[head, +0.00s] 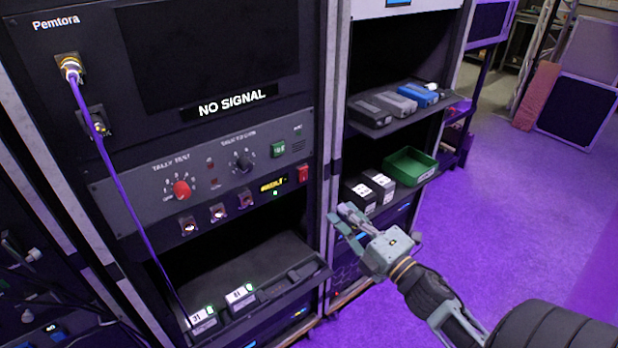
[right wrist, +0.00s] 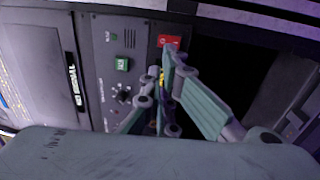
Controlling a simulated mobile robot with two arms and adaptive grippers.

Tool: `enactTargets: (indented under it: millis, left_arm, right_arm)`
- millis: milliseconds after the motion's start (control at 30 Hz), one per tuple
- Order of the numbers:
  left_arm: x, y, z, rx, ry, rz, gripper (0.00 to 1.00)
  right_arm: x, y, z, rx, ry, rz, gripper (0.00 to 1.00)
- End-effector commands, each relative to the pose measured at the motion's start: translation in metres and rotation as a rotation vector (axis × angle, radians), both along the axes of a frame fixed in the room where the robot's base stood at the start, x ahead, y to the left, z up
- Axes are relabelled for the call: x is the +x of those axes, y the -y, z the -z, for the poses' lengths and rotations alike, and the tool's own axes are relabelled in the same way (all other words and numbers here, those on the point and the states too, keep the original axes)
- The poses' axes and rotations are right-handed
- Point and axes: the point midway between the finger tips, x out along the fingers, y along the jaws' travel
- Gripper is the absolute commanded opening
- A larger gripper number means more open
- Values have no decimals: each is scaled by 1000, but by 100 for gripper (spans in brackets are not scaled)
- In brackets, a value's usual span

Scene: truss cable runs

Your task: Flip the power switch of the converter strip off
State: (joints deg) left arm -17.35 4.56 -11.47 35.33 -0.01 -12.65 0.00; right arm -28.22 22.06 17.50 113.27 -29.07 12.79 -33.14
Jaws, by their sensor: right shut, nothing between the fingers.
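The switch also shows in the right wrist view (right wrist: 169,41), just beyond my fingertips. On the lower shelf lies a dark strip (head: 262,283) with two small lit modules labelled 31 (head: 203,318) and 41 (head: 241,294). I cannot tell which of these is the converter strip. My right gripper (head: 341,214) is shut and empty, in front of the rack's right post, below and right of the red switch. My left gripper is not in view.
A purple cable (head: 113,183) runs from an upper socket down to the lower modules. The right rack holds a green tray (head: 410,166) and several boxes. The purple floor at right is clear.

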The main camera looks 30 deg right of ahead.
Motion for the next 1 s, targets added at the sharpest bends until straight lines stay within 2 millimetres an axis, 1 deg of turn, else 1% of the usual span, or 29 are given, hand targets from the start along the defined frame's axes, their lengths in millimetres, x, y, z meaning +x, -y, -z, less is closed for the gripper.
enactTargets:
  millis: [167, 600, 700, 833, 1000]
  left_arm:
    - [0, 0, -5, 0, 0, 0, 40]
    - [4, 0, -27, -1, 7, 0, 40]
    - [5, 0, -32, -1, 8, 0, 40]
    - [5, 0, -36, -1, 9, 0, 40]
    - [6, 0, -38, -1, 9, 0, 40]
  right_arm:
    - [15, -1, -4, 1, 2, 0, 0]
    - [97, -7, -16, 2, 3, 1, 0]
    - [113, -8, -17, 2, 1, 1, 0]
    - [128, -10, -17, 2, 0, 1, 0]
    - [137, -11, -17, 1, -1, 1, 0]
